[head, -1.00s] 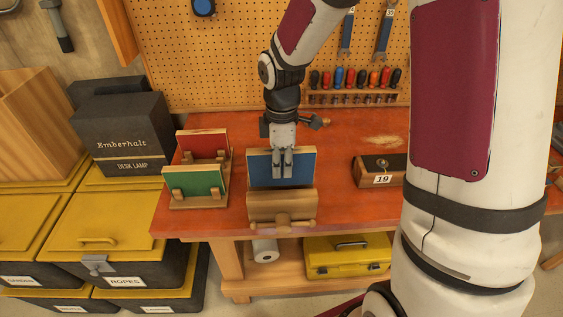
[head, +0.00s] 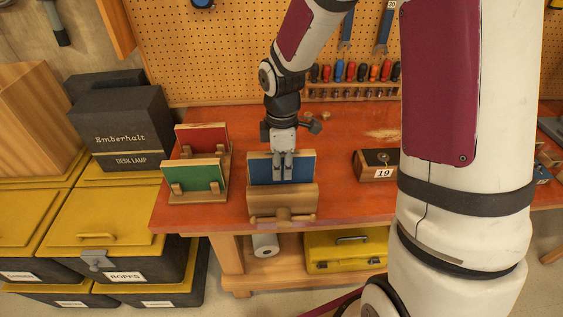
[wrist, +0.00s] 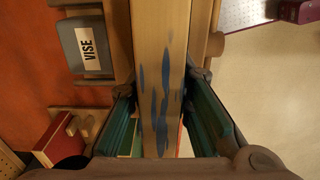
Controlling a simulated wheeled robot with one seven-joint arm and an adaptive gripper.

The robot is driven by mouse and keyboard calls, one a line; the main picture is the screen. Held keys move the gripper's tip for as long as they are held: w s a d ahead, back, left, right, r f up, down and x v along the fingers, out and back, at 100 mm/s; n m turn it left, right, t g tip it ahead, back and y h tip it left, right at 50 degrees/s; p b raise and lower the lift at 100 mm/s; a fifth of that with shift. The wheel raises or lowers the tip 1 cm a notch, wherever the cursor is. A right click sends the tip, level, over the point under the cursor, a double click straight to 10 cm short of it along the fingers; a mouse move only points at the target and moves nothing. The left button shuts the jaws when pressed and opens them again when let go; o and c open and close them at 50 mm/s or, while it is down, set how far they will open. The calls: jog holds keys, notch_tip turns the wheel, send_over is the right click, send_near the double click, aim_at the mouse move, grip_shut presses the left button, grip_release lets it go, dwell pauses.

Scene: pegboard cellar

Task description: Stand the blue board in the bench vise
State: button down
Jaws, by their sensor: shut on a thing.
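The blue board (head: 258,168) stands upright at the bench vise (head: 283,199), its lower part hidden behind the vise's wooden front jaw. Whether it touches the bottom of the slot cannot be seen. My gripper (head: 283,168) points down from above and is shut on the board's upper part. In the wrist view, the board's pale top edge (wrist: 160,60) with blue smears runs between the teal finger pads of my gripper (wrist: 163,115). The vise's VISE label (wrist: 88,50) shows at the left there.
A wooden rack (head: 200,196) left of the vise holds a green board (head: 192,178) and a red board (head: 203,138). A wooden block marked 19 (head: 377,165) sits to the right on the red bench top (head: 335,195). Screwdrivers hang behind on the pegboard (head: 225,60).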

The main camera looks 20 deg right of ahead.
jog(key=shift+f, duration=0.2)
dwell(0.3)
jog(key=shift+f+b, duration=0.35)
jog(key=shift+f, duration=0.55)
jog(key=c, duration=1.4)
grip_release()
jog(key=shift+o, duration=0.2)
jog(key=shift+r+p, duration=2.3)
jog(key=shift+r, duration=2.75)
